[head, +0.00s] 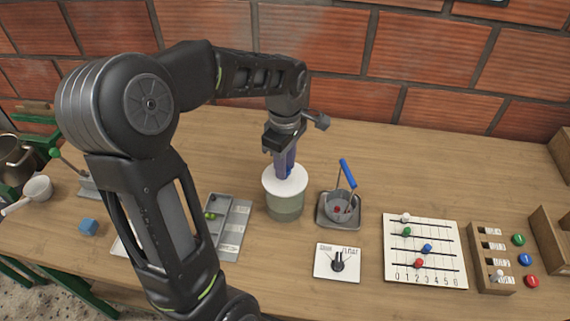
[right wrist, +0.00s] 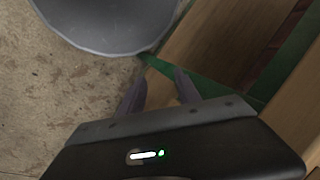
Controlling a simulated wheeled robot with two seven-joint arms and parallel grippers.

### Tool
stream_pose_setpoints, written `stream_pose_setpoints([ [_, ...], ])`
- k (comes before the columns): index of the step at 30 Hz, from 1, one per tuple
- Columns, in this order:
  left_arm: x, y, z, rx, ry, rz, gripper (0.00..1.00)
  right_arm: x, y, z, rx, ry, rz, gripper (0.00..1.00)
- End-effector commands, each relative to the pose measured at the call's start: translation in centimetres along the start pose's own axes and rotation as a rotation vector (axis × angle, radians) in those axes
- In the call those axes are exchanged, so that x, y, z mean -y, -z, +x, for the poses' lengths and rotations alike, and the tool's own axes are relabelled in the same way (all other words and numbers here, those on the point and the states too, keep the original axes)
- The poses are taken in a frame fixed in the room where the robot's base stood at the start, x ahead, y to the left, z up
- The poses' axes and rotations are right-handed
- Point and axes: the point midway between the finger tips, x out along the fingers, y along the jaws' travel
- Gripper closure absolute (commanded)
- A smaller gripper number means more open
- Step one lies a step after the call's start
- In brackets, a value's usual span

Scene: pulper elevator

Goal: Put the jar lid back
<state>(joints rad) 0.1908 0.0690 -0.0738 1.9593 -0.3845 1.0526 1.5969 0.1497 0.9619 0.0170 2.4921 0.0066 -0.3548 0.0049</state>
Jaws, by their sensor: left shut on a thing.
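The jar (head: 285,207) stands on the table in the middle of the head view, with a greenish body. Its white lid (head: 274,185) is at the jar's mouth and looks level; I cannot tell whether it is fully seated. My left gripper (head: 287,169) points down from above and is shut on the lid's top, and its fingers hide the part it grips. My right gripper (right wrist: 160,88) shows only in the right wrist view. Its two fingers are apart with nothing between them, above the floor and a wooden plank.
Right of the jar is a grey tray with a cup and blue-handled part (head: 348,173). A dial plate (head: 324,272), a bead board (head: 410,272) and a compartment tray (head: 236,222) stand close by. A grey round vessel (right wrist: 110,30) is near my right gripper.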

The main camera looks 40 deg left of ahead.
Motion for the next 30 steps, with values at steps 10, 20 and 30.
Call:
stream_pose_setpoints([
  [10, 0.1, 0.0, 0.9, 0.001, 0.004, 0.0, 0.7, 0.0, 0.0, 0.0, 0.0, -0.001, 0.0, 0.6],
  [20, 0.1, 0.0, 0.7, 0.0, 0.001, 0.0, 0.53, 0.0, 0.0, -0.1, 0.0, 0.0, 0.0, 0.6],
  [30, -0.1, 0.0, -0.7, -0.001, -0.004, 0.001, 0.53, 0.0, 0.0, 0.1, 0.0, 0.0, 0.0, 0.6],
])
